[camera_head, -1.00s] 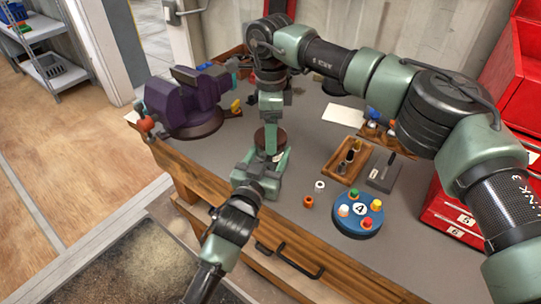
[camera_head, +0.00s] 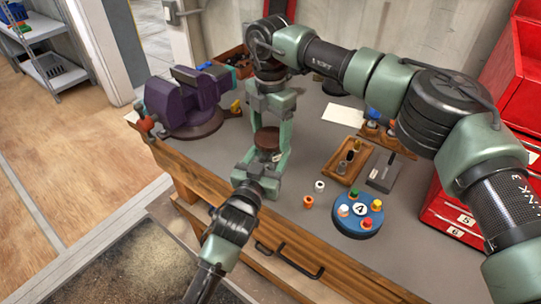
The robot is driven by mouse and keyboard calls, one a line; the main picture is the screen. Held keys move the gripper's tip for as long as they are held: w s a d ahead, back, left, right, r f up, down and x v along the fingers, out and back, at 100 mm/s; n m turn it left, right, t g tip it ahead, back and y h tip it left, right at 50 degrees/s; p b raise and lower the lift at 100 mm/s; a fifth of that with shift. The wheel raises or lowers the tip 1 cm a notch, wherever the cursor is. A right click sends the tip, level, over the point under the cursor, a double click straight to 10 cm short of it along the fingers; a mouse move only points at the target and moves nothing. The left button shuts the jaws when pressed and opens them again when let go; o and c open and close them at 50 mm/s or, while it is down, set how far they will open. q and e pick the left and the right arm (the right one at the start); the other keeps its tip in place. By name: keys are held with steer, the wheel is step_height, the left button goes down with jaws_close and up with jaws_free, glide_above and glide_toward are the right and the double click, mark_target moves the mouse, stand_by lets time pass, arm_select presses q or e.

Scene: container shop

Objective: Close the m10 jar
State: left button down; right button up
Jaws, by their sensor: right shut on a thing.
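A jar with a dark brown lid (camera_head: 267,138) stands on the grey bench between my two grippers. Only a small pale label (camera_head: 277,157) shows of its body; I cannot read it. My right gripper (camera_head: 270,130) comes down from above, its green fingers on either side of the lid, shut on it. My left gripper (camera_head: 262,165) reaches in from the front at the jar's body. Its fingertips overlap the jar and the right gripper, so its grip is unclear. Whether the lid sits fully down is hidden.
A purple vise (camera_head: 185,100) stands to the left. A blue round tray (camera_head: 357,222) with coloured caps is to the right. An orange (camera_head: 308,202) and a white ring (camera_head: 320,186) lie near the jar. A wooden tray (camera_head: 345,162) and red bins (camera_head: 470,195) are farther right.

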mark_target(266, 162)
steer(key=shift+m, duration=0.4)
steer(key=o, duration=1.6)
steer(key=shift+o, duration=0.2)
step_height(266, 162, up, 12)
arm_select(q)
steer(key=shift+c, duration=1.4)
jaws_free()
steer(key=shift+s, duration=0.1)
steer(key=b+v, duration=0.1)
steer(key=v, duration=0.6)
steer(key=shift+s+f, duration=0.1)
steer(key=shift+s+a, duration=0.15)
steer(key=shift+s, duration=0.05)
arm_select(e)
steer(key=shift+f, duration=0.65)
